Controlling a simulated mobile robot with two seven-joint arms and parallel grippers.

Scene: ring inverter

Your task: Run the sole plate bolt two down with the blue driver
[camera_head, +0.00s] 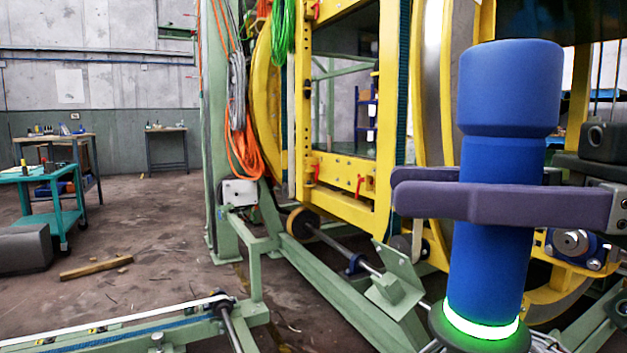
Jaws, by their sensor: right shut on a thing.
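The blue driver (500,130) stands upright at the right of the head view, close to the camera. It is a thick blue cylinder with a wider top and a glowing green ring near its dark lower end. My right gripper (402,186) comes in from the right and is shut around the driver's middle, one purple-grey finger in front and one behind. The driver's tip is cut off by the bottom edge of the picture. Sole plate bolt two cannot be made out. My left gripper is not in view.
The yellow ring frame (345,192) and green steel base (335,300) fill the middle, beside the driver. A blue bearing block (577,246) sits right of it. A teal bench (45,180) stands at left. Wood scrap (95,268) lies on otherwise mostly open floor.

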